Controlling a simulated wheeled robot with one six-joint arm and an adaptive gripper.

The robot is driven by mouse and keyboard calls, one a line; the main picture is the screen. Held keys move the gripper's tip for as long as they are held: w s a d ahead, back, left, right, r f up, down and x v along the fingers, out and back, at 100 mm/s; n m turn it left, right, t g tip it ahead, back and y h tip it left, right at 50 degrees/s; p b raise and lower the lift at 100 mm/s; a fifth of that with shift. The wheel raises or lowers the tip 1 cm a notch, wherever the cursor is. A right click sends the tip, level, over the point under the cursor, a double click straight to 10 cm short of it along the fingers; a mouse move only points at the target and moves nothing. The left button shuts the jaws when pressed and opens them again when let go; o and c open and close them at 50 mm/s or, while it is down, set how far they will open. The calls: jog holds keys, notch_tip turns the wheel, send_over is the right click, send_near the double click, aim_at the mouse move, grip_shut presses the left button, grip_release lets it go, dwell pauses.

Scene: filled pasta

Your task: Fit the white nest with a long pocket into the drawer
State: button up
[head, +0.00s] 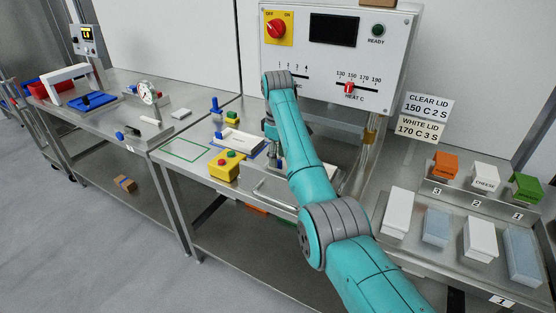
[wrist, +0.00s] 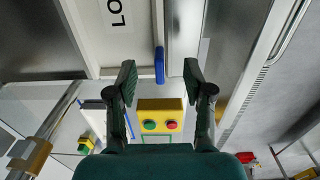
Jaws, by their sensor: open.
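In the wrist view a white surface marked "LO" (wrist: 105,45), which looks like part of the white nest, fills the upper left and runs out of the frame. A blue tab (wrist: 159,66) stands at its right edge. My gripper (wrist: 159,72) is open, with a fingertip on each side of the tab and visible gaps. In the head view a white piece with dark lettering (head: 238,140) lies at a blue outline; I cannot tell whether it is the same piece. The metal drawer (head: 258,184) is below the press, partly hidden by my arm.
A yellow box with green and red buttons (head: 225,166) stands at the bench front. A green outlined area (head: 186,150) left of it is empty. The control panel (head: 338,45) rises behind. White and clear boxes (head: 437,226) stand at right.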

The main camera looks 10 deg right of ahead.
jog(key=shift+r, duration=2.1)
jog(key=shift+f, duration=0.1)
